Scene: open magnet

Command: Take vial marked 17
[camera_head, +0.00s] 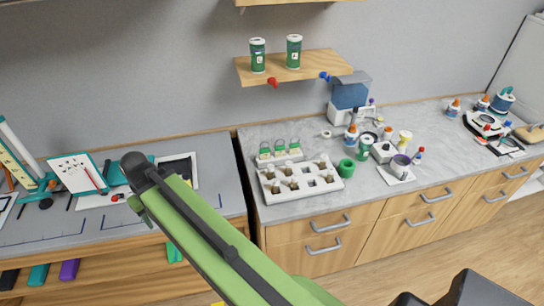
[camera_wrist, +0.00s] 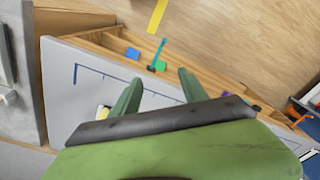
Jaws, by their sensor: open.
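A white rack (camera_head: 300,182) on the right-hand counter holds several small vials (camera_head: 294,170) with brownish tops, and some of its square openings are empty. Behind it, a smaller white rack (camera_head: 280,156) holds several green-topped vials (camera_head: 279,148). No number can be read on any vial, so I cannot tell which is marked 17. My gripper (camera_wrist: 157,90) is open and empty, its two green fingers spread apart in the wrist view. It is over the left-hand grey counter (camera_wrist: 75,75), well left of the racks in the head view.
A shelf (camera_head: 300,67) above carries two green jars. A green ring (camera_head: 346,168), bottles and a blue-fronted device (camera_head: 350,93) stand right of the racks. A standing board (camera_head: 78,174) and dark tray are on the left counter. A gap separates the counters.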

